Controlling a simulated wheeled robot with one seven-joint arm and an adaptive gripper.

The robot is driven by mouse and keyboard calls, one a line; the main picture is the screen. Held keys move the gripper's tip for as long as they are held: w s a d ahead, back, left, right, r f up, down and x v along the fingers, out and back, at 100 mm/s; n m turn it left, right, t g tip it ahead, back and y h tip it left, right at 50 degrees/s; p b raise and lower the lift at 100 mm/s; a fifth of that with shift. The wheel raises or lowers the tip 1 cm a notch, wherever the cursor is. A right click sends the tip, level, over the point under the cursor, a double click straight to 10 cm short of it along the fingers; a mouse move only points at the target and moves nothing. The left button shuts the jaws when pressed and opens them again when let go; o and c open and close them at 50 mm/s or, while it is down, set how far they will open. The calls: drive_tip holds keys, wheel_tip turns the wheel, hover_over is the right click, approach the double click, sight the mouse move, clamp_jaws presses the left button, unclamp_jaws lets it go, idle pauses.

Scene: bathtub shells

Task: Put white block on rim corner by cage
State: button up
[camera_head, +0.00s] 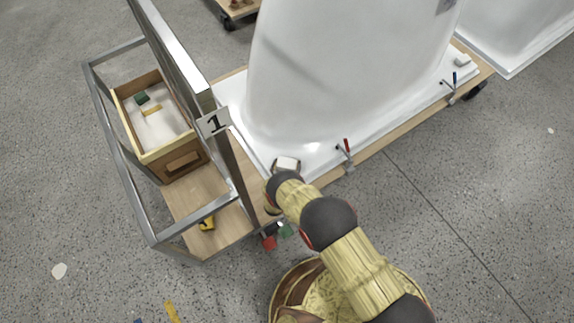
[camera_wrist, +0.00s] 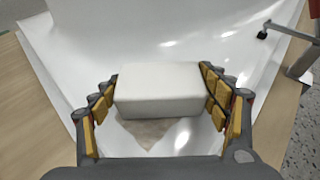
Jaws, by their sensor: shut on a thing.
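The white block (camera_head: 287,163) is at the near left corner of the bathtub shell, by the cage. In the wrist view the white block (camera_wrist: 158,92) sits between the padded fingers of my gripper (camera_wrist: 160,95), which is shut on it. My gripper (camera_head: 284,172) is mostly hidden by my arm in the head view. The shell's white rim (camera_head: 243,128) lies under and around the block, and a brownish patch (camera_wrist: 147,131) shows beside it. I cannot tell whether the block touches the rim. The metal cage (camera_head: 205,100) stands just left of the corner.
A red-handled clamp (camera_head: 345,152) grips the near rim right of the corner. A wooden box (camera_head: 162,148) with small blocks stands inside the cage. Red and green items (camera_head: 270,242) lie below the corner.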

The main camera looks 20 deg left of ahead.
drive_tip(key=shift+f, duration=0.15)
drive_tip(key=o, duration=0.8)
drive_tip(key=shift+o, duration=0.2)
drive_tip(key=shift+r, duration=0.2)
drive_tip(key=p+v, duration=0.4)
drive_tip(key=v, duration=0.7)
drive_tip(key=shift+s, duration=0.1)
drive_tip(key=shift+s+d+r, duration=0.1)
drive_tip(key=shift+s+r, duration=0.05)
drive_tip(key=shift+s, duration=0.25)
